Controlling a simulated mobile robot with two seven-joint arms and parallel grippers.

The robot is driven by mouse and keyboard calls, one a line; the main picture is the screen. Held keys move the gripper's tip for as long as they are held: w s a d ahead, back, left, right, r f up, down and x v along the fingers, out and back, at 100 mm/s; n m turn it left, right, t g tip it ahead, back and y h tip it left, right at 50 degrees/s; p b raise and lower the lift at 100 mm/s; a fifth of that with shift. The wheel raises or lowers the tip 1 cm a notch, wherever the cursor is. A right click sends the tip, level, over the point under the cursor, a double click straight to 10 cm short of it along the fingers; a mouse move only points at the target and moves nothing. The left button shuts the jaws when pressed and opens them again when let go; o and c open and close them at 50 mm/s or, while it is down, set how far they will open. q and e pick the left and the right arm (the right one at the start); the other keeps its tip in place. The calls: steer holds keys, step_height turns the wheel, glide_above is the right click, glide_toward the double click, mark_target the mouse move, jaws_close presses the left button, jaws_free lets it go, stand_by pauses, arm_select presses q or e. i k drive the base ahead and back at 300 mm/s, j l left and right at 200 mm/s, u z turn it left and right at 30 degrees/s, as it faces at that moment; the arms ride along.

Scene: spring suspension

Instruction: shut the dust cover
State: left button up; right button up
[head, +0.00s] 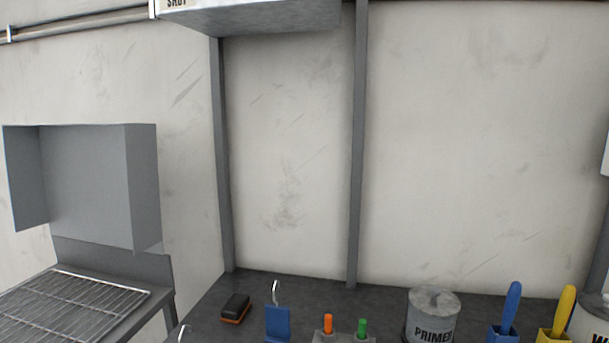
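Nothing in the head view can be clearly identified as the dust cover. A grey hood-like panel with side walls (88,185) is on the wall at the left, above a bench with a wire rack; I cannot tell whether it is the cover. Neither of my grippers is in view.
A dark worktop (260,280) holds a black and orange block (235,308), a blue object (278,324), a holder with orange (328,324) and green (362,328) handles, a primer can (432,314), and blue (511,305) and yellow (564,312) handled tools. A wire rack (70,305) lies left. A grey box (255,16) overhangs above.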

mark_target(95, 181)
steer(key=u, duration=1.6)
steer(key=i+j+z, duration=0.1)
steer(key=j, duration=0.3)
steer(key=i+j+z, duration=0.1)
steer(key=j, duration=0.3)
steer(key=i+j+z, duration=0.1)
steer(key=i+j, duration=0.15)
steer(key=j, duration=0.2)
steer(key=i+j+z, duration=0.1)
steer(key=j, duration=0.35)
